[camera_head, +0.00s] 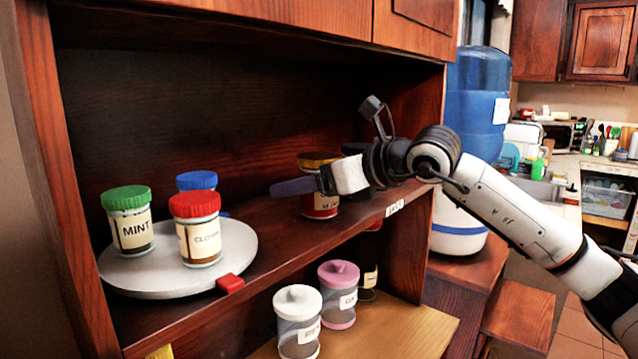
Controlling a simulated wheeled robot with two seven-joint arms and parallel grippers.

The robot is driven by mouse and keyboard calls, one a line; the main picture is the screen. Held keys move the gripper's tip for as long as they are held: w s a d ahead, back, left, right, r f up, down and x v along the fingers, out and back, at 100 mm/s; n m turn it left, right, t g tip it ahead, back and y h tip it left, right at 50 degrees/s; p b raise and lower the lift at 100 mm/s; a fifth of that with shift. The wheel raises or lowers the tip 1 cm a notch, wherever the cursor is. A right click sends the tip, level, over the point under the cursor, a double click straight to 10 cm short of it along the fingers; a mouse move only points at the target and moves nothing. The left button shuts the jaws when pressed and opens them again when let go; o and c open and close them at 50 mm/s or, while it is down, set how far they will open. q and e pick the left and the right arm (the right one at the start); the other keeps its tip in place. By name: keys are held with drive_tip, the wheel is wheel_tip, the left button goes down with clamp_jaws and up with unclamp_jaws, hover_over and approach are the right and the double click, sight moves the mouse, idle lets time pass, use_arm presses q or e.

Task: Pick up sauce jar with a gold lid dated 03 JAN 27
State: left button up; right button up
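A jar with a gold lid (316,161) and dark red contents (320,206) stands on the upper shelf, right of the turntable. Its pale label is mostly hidden and no date can be read. My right gripper (294,187) reaches in from the right, across the front of this jar at mid-height. Its dark finger points left and extends past the jar. The fingers overlap in this view, so I cannot tell their opening or whether they touch the jar. My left gripper is not in view.
A round grey turntable (150,282) holds a green-lidded MINT jar (131,228), a red-lidded jar (199,238) and a blue-lidded jar (197,181). A red tab (230,283) sits at its edge. White-lidded (298,325) and pink-lidded (338,300) canisters stand below.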

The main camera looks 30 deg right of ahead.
drive_tip(key=shift+w+a+f, duration=0.1)
drive_tip(key=shift+w+a, duration=0.05)
drive_tip(key=shift+w, duration=0.15)
drive_tip(key=c, duration=1.2)
drive_tip(key=shift+c, duration=1.3)
